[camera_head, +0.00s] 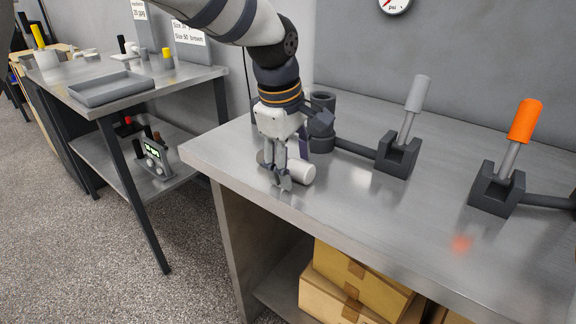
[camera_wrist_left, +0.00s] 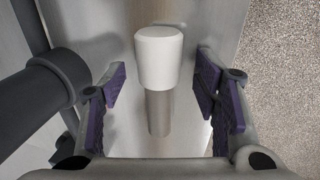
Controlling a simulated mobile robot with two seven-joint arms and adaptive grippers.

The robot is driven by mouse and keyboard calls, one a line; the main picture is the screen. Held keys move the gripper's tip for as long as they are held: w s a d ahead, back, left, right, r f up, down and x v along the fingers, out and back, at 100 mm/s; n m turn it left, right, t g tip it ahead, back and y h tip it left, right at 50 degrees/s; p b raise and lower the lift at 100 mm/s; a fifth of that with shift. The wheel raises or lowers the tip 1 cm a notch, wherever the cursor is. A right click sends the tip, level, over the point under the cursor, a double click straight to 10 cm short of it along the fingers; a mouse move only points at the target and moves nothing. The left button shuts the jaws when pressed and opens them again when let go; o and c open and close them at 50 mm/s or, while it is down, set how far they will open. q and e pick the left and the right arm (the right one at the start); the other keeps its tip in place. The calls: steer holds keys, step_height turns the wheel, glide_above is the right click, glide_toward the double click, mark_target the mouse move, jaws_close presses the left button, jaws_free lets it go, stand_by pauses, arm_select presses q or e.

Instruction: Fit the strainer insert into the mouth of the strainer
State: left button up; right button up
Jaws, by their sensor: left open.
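The strainer insert (camera_head: 301,172) has a white rounded cap and a grey metal cylinder. It lies on the bench near its left end. In the left wrist view the insert (camera_wrist_left: 159,58) lies between my spread fingers, with a gap on each side. My left gripper (camera_head: 290,168) is open, points down over the insert, and partly hides it in the head view. The dark grey strainer (camera_head: 321,126) stands just behind the gripper, joined to a pipe. Its angled branch shows at the left of the wrist view (camera_wrist_left: 62,78). My right gripper is out of view.
The metal bench (camera_head: 410,225) is clear in front of the pipe. A grey-handled valve (camera_head: 398,152) and an orange-handled valve (camera_head: 498,188) stand to the right. Cardboard boxes (camera_head: 350,285) sit below. A side table with a grey tray (camera_head: 118,88) stands left, across a gap.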

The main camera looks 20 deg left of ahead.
arm_select(q)
steer(key=shift+f, duration=0.15)
jaws_close()
